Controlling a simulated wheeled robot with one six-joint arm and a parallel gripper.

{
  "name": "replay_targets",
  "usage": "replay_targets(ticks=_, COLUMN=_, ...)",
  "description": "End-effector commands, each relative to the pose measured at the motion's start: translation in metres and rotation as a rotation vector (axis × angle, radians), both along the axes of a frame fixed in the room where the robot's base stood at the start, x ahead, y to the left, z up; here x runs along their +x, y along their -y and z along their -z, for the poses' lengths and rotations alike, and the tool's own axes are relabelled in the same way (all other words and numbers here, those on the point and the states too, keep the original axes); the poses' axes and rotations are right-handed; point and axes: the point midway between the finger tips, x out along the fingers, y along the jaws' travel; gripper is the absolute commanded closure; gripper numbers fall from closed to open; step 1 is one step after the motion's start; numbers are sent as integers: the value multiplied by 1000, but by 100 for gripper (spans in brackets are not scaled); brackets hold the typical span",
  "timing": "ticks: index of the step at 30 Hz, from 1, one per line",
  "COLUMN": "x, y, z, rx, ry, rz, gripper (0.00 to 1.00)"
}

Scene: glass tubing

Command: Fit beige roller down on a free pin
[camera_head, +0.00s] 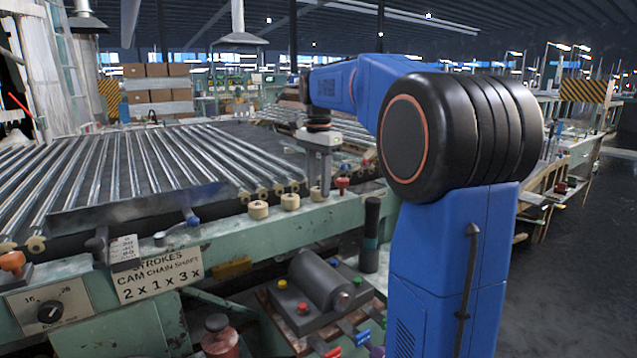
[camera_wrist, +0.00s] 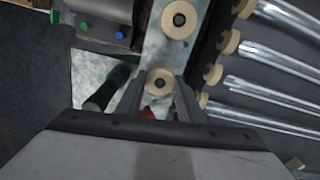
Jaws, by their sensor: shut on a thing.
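My gripper (camera_head: 318,192) points down over the green ledge (camera_head: 228,226) beside the roller bed. Its two fingers are shut on a beige roller (camera_head: 317,196), mostly covered by the fingers in the head view. No bare pin is clearly visible.
A red knob (camera_head: 342,184) is just right of my gripper. A dark cylinder with a green band (camera_head: 371,235) stands in front. Metal rods with beige end wheels (camera_head: 150,165) lie behind the ledge. A grey motor box (camera_head: 318,285) sits below.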

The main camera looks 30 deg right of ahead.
Motion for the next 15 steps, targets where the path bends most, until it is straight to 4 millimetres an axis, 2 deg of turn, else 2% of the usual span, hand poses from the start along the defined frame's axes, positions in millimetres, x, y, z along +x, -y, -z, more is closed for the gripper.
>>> replay_targets(ticks=1, x=0, y=0, z=1, rx=0, ry=0, rz=0, gripper=88)
replay_targets(ticks=2, x=0, y=0, z=1, rx=0, ry=0, rz=0, gripper=61)
replay_targets(ticks=4, x=0, y=0, z=1, rx=0, ry=0, rz=0, gripper=44)
replay_targets(ticks=15, x=1, y=0, z=-2, rx=0, ry=3, rz=0, gripper=44)
